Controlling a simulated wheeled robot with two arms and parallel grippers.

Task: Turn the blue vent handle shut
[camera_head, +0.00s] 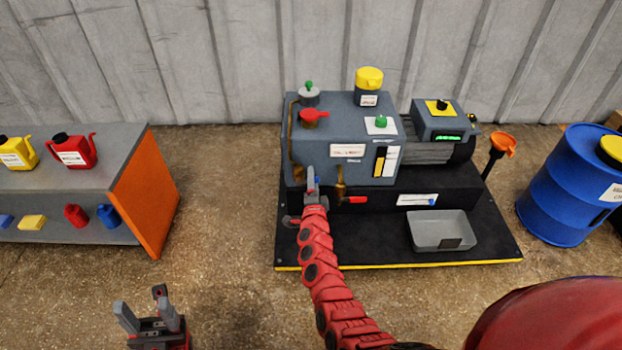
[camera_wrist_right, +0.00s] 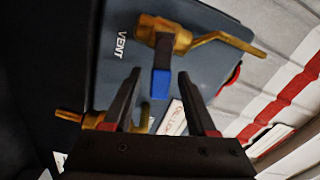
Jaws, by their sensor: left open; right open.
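The vent handle (camera_wrist_right: 161,84) is a short lever with a blue grip in the right wrist view. It hangs from a brass valve (camera_wrist_right: 182,40) beside the VENT label (camera_wrist_right: 121,43) on the machine's grey side. My right gripper (camera_wrist_right: 160,72) is open, with one finger on each side of the handle and visible gaps between. In the head view my right gripper (camera_head: 311,182) is at the machine's front left and mostly hides the vent valve. My left gripper (camera_head: 152,310) is open and empty, low over the floor at the left.
The grey machine (camera_head: 335,128) stands on a black base with a red-handled brass valve (camera_head: 357,199) close to my right gripper. A grey tray (camera_head: 442,230) lies in front. A shelf (camera_head: 105,190) with cans is left, a blue drum (camera_head: 560,195) right. Floor between is clear.

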